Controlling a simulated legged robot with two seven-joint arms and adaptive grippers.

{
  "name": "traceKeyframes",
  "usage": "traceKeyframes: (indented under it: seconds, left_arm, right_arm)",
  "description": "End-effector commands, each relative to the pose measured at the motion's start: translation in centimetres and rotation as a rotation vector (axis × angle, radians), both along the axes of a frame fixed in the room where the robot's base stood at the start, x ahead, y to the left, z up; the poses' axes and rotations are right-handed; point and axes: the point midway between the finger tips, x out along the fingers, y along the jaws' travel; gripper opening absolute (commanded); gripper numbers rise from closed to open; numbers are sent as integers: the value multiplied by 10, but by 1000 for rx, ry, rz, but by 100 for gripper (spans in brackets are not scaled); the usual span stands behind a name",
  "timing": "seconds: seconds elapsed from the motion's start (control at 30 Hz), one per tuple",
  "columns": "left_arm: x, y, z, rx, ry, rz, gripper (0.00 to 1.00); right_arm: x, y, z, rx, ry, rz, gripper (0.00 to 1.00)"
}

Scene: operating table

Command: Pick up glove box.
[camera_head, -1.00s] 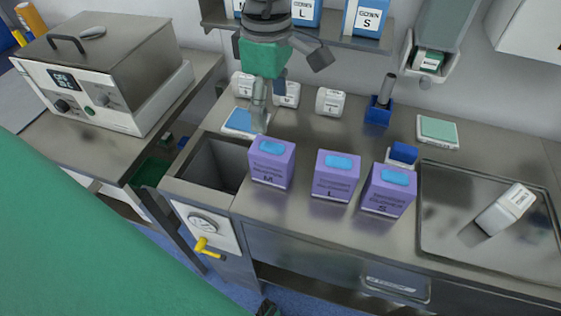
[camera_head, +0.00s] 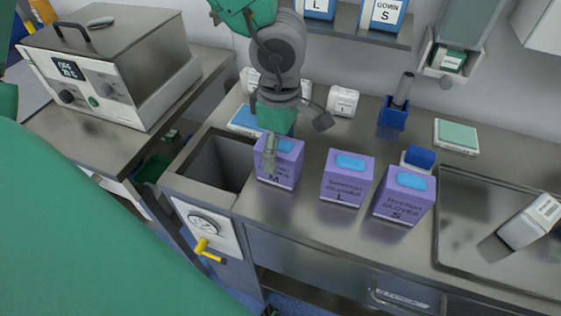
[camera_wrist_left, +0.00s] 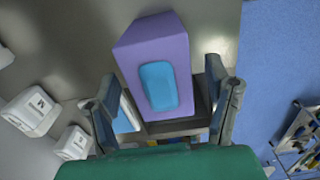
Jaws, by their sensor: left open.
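Three purple glove boxes with light blue tops stand upright on the metal counter: M (camera_head: 281,170), L (camera_head: 345,188) and S (camera_head: 401,205). My left gripper (camera_head: 294,138) is just above and behind the M box, with one finger in front of part of that box. In the left wrist view, the M box (camera_wrist_left: 185,48) and its blue top lie ahead between the spread fingers of the open left gripper (camera_wrist_left: 163,82). I see no clear grip on the box.
An open sink-like well (camera_head: 212,165) lies left of the M box. A metal tray (camera_head: 455,235) with a white bottle (camera_head: 530,220) lies to the right. White containers (camera_head: 342,101) and a blue holder (camera_head: 393,115) stand behind. A shelf (camera_head: 345,25) hangs above.

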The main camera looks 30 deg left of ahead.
Motion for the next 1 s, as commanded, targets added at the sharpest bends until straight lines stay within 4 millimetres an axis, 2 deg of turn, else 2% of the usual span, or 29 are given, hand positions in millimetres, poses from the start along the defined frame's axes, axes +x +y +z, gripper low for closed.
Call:
traceKeyframes:
  seconds: [0.03,0.13,0.43,0.47,0.6,0.87,1.0]
  left_arm:
    - [-1,1,-10,3,3,-2,72]
    - [0,1,-22,3,3,-1,72]
    - [-1,0,-25,0,0,0,72]
    - [-1,0,-25,0,0,0,64]
    - [0,0,-25,0,1,-1,15]
    - [0,0,-25,0,1,0,14]
    - [0,0,-15,-2,0,1,14]
  right_arm:
    - [0,0,-4,0,0,0,40]
    - [0,0,-6,0,0,0,40]
    - [0,0,-6,0,0,0,40]
    - [0,0,-6,0,0,0,40]
    - [0,0,-6,0,0,0,40]
    - [0,0,-6,0,0,0,40]
    - [0,0,-3,0,0,0,40]
